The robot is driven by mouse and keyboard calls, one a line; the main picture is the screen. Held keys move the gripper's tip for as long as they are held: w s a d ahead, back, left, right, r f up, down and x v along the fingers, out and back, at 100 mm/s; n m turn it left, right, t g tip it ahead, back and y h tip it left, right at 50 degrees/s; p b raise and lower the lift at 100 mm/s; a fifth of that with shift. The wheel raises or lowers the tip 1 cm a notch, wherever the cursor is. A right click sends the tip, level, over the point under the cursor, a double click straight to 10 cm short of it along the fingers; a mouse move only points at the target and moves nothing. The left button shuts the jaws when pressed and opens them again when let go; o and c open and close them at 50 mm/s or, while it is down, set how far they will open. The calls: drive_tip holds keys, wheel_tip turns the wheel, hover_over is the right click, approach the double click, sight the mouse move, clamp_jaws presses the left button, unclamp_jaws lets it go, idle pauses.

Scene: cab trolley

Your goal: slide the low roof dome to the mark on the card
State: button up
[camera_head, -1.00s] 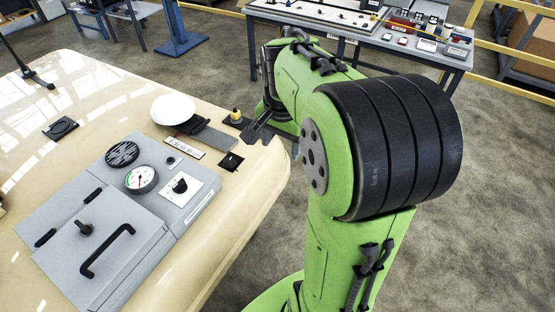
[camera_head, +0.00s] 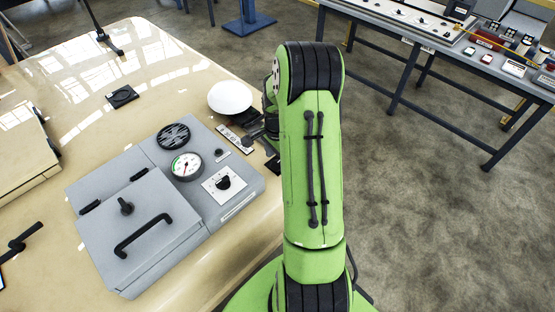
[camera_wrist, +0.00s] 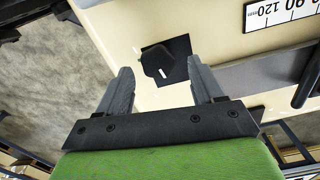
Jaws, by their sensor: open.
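The low white roof dome (camera_head: 230,97) sits on the cream roof panel, left of my arm in the head view. The white card (camera_head: 232,138) with a printed scale lies just in front of it. In the wrist view only the card's end (camera_wrist: 285,14) shows, reading 90 and 120 mm, and the dome is out of frame. My gripper (camera_wrist: 160,66) is open and empty, pointing down at the panel. A black square plate with a small dark block (camera_wrist: 158,62) shows between its fingertips. In the head view my gripper is partly hidden by my arm.
A grey strip (camera_wrist: 262,72) with a black rod (camera_wrist: 307,78) lies right of the gripper in the wrist view. A grey box (camera_head: 150,210) with a gauge, knob and handle stands in front of the card. A workbench (camera_head: 430,45) stands at the back right.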

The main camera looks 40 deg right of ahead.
drive_tip(key=shift+f, duration=0.6)
drive_tip(key=shift+s, duration=0.1)
clamp_jaws()
